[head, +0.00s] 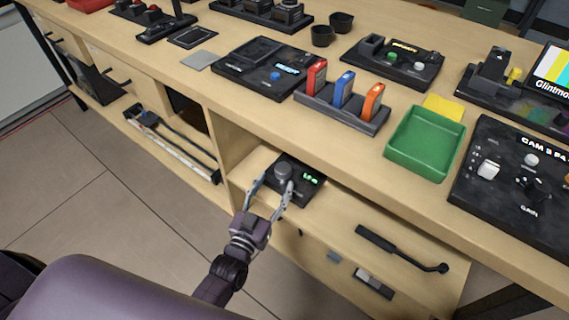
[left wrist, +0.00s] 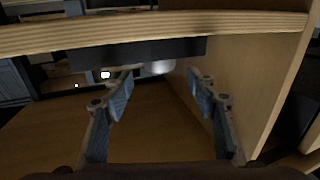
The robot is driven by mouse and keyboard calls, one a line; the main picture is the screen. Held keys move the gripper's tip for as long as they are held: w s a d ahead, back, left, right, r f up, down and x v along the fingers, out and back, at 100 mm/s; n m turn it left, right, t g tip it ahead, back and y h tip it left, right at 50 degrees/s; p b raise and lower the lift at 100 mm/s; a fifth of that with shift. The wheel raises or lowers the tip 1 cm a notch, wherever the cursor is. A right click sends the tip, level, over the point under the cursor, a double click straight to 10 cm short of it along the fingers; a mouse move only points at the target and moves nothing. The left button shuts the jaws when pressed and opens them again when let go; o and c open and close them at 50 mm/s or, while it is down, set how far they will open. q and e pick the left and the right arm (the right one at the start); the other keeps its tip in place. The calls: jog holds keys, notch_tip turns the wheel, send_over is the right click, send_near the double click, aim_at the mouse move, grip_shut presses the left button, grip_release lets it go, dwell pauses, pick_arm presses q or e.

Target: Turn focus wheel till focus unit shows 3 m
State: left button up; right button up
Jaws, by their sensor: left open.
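The focus unit (head: 304,193) is a dark box in the open shelf bay under the desk top. Its round grey focus wheel (head: 283,172) stands on its left part. Its small display (head: 309,179) glows green on the right; the figures are too small to read surely. My left gripper (head: 273,184) is open, with a finger to each side of the wheel; I cannot tell if they touch it. In the left wrist view the wheel (left wrist: 160,68) shows beyond and between the open fingers (left wrist: 160,87), partly hidden in shadow. My right gripper is not in view.
The desk top edge overhangs the bay, and a wooden side panel (left wrist: 240,75) stands close to the gripper. A green tray (head: 425,145) and a rack with coloured cards (head: 340,110) stand above.

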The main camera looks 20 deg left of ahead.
aim_at(283, 167)
pick_arm(q)
jog(key=w, duration=0.4)
jog(key=w+b, duration=0.1)
jog(key=w, duration=0.2)
jog(key=shift+d, duration=0.3)
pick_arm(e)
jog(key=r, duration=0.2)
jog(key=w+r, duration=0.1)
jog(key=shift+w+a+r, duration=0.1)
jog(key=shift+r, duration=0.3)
pick_arm(q)
jog(key=c, duration=1.2)
jog(key=shift+o, duration=0.2)
jog(key=shift+r+m+g+h, duration=0.1)
jog(key=shift+m+g+h, duration=0.2)
jog(key=shift+m+h, duration=0.95)
jog(key=shift+h+b, duration=0.3)
jog(key=shift+h, duration=0.55)
jog(key=shift+m+g+h, duration=0.4)
jog(key=shift+m+h, duration=0.05)
jog(key=shift+h, duration=0.05)
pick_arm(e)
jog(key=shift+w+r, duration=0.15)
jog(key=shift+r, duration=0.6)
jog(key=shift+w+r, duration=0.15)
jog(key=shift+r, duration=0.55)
